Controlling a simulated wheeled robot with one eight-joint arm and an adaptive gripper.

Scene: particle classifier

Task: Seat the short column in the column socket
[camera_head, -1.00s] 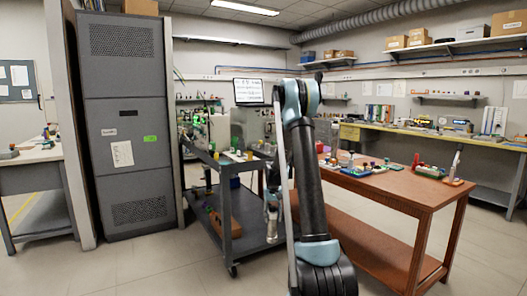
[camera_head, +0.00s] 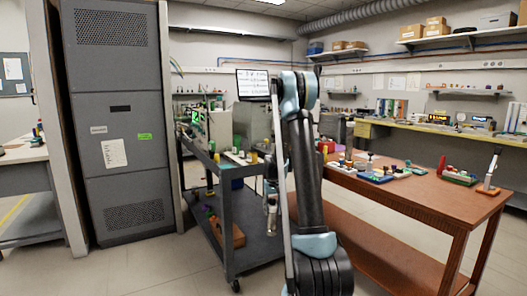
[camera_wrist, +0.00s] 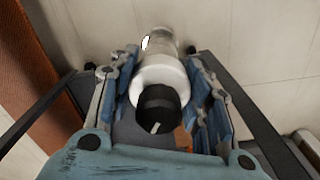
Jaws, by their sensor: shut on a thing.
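My gripper (camera_wrist: 160,85) is shut on a pale, shiny cylinder with a black end, which I take for the short column (camera_wrist: 158,72). The blue-grey fingers press on its two sides in the wrist view. In the head view my gripper (camera_head: 271,200) hangs pointing down in front of the grey cart, beside my arm, and the column (camera_head: 271,220) is small there. The column socket cannot be made out.
The grey cart (camera_head: 228,177) has a lower shelf with an open brown box (camera_head: 226,232). A brown table (camera_head: 430,195) with small coloured parts stands at the right. A tall grey cabinet (camera_head: 112,130) is at the left. The floor in front of the cart is clear.

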